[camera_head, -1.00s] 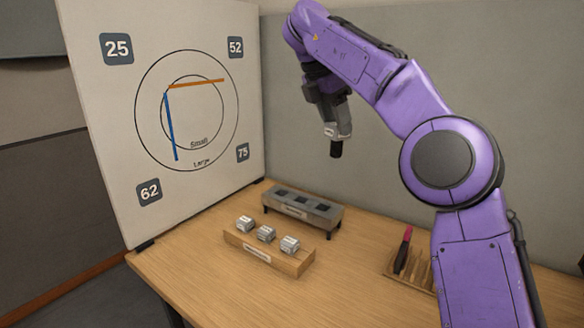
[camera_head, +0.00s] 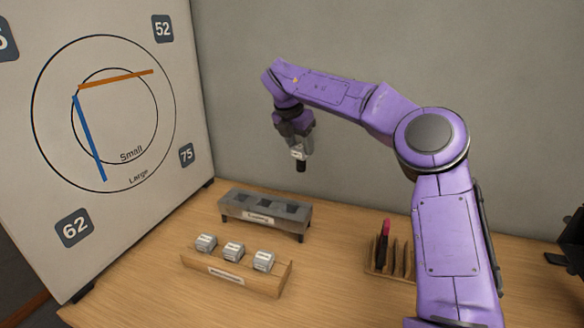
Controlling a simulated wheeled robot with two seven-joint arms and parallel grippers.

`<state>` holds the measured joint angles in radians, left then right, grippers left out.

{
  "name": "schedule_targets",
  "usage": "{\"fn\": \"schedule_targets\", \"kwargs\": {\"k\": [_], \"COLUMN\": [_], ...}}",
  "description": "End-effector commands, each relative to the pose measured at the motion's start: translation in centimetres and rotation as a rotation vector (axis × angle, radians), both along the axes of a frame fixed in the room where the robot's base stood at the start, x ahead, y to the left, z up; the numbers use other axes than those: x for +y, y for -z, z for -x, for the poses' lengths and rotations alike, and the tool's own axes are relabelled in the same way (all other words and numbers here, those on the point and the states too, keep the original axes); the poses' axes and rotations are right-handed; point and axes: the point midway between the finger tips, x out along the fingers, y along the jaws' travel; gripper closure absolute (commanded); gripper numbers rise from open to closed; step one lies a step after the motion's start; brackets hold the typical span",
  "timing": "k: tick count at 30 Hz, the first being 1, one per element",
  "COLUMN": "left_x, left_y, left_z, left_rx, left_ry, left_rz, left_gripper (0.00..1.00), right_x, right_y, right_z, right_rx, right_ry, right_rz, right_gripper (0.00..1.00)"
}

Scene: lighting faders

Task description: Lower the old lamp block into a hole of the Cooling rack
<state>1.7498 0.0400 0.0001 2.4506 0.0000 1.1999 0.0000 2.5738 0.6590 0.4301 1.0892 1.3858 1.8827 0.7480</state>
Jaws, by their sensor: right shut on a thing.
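My right gripper (camera_head: 297,146) hangs pointing down from its purple arm, shut on the old lamp block (camera_head: 300,156). The block is light grey with a small label and a dark lower end, held upright in the air, clear of everything. The Cooling rack (camera_head: 262,221) is a grey, legged rack with a white label on its front and three dark square holes in its top. It stands on the table below and to the left of the block.
A wooden holder (camera_head: 205,265) with three light grey blocks stands in front of the rack. A slotted wooden stand (camera_head: 385,268) with a red-and-black stick (camera_head: 384,238) is to the right. A white board (camera_head: 110,100) with circles stands at left; a grey wall is behind.

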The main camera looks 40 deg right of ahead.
Motion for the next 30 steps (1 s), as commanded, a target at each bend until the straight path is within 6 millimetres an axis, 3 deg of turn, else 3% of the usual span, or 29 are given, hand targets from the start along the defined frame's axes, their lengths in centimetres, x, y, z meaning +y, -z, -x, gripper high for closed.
{"fn": "schedule_targets", "kwargs": {"k": [1,3,7,21,30], "left_x": [0.0,0.0,0.0,0.0,0.0], "left_y": [-0.7,-1.0,-1.3,1.2,1.2], "left_z": [0.0,0.0,0.0,0.0,0.0], "left_rx": [0.000,0.000,0.000,-0.001,-0.001], "left_ry": [0.000,0.000,0.000,0.000,0.000], "left_rz": [0.000,0.000,0.000,-0.001,-0.001], "left_gripper": [0.00,0.00,0.00,0.00,0.00], "right_x": [-0.2,0.0,0.8,0.8,0.8], "right_y": [2.5,5.5,8.8,13.2,13.3], "right_z": [-0.7,-1.5,-2.4,-2.5,-2.5], "right_rx": [0.007,0.005,0.000,-0.002,-0.003], "right_ry": [-0.066,-0.148,-0.239,-0.259,-0.258], "right_rz": [-0.005,0.000,0.005,0.010,0.010], "right_gripper": [0.76,0.76,0.76,0.76,0.76]}}
